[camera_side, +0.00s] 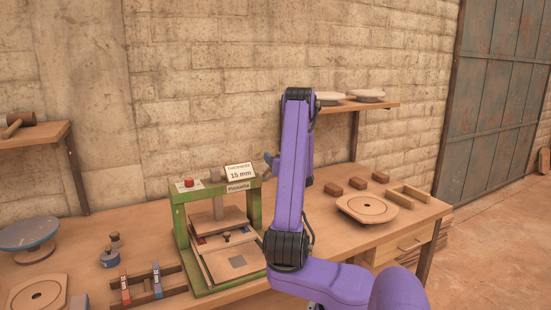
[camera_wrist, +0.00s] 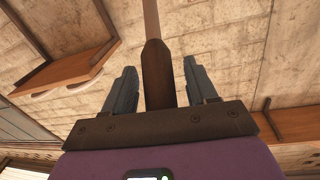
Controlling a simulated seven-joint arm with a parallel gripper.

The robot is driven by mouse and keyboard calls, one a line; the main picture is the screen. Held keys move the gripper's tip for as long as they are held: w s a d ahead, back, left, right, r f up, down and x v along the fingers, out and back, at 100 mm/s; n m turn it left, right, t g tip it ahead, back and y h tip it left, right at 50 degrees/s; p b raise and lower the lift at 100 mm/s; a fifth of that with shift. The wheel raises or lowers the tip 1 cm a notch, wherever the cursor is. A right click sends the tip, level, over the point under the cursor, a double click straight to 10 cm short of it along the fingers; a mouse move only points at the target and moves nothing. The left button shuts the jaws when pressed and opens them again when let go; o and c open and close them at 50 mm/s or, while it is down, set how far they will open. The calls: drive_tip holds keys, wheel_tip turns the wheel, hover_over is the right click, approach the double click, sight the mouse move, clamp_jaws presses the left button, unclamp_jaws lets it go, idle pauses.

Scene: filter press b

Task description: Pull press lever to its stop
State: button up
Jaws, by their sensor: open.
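The press (camera_side: 181,228) has a green frame with a red button and a sign reading 15 mm. Its lever (camera_wrist: 152,22) shows in the wrist view as a thin shaft with a wider dark brown grip (camera_wrist: 157,62). My gripper (camera_wrist: 158,67) is open, with one finger on each side of the grip. I see gaps between the fingers and the grip, so the jaws are not closed on it. In the side view, a grey-blue finger of my gripper (camera_side: 271,161) shows beside the press top; my purple arm hides the rest, and I cannot make out the lever there.
A wooden board with a round plate (camera_side: 367,208) and several brown blocks (camera_side: 333,188) lie right of the press. A wall shelf (camera_side: 365,105) with pale discs stands behind my arm.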

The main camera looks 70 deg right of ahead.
drive_tip(key=shift+w+d, duration=0.5)
drive_tip(key=shift+d, duration=0.05)
drive_tip(key=shift+c, duration=0.3)
clamp_jaws()
